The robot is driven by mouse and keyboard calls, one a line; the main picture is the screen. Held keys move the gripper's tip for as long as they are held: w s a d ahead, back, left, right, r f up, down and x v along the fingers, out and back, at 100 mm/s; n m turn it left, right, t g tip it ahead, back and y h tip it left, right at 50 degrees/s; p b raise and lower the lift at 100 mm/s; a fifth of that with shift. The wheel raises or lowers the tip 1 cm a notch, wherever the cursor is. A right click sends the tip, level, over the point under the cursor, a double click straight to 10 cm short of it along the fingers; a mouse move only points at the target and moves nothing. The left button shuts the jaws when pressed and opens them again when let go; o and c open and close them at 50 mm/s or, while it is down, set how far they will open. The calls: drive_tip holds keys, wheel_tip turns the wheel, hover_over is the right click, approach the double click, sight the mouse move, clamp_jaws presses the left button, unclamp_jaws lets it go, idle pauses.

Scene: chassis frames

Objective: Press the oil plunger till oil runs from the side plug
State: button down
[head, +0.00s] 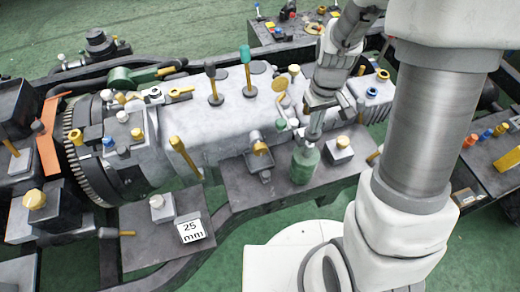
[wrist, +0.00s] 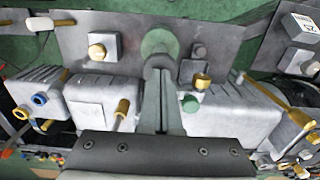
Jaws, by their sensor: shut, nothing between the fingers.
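A green can-shaped body (head: 304,168), which looks like the oil plunger, stands on the grey plate in front of the gearbox housing. In the wrist view its round green top (wrist: 160,42) shows just beyond my fingertips. My gripper (head: 313,136) is shut and empty, pointing down over the green body's top. The shut fingers also show in the wrist view (wrist: 161,68). I cannot tell whether the tips touch it. Left of it, a brass-capped fitting (head: 257,142) sits on a small grey block; it also shows in the wrist view (wrist: 202,80). It may be the side plug. I see no oil running.
A grey block with a brass knob (head: 342,150) is close right of the green body. A "25 mm" block (head: 191,231) sits at front left.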

drive_tip(key=shift+f+b, duration=0.6)
drive_tip(key=shift+f, duration=0.2)
drive_tip(key=shift+r, duration=0.2)
drive_tip(key=shift+r+p, duration=3)
drive_tip(key=shift+r, duration=0.7)
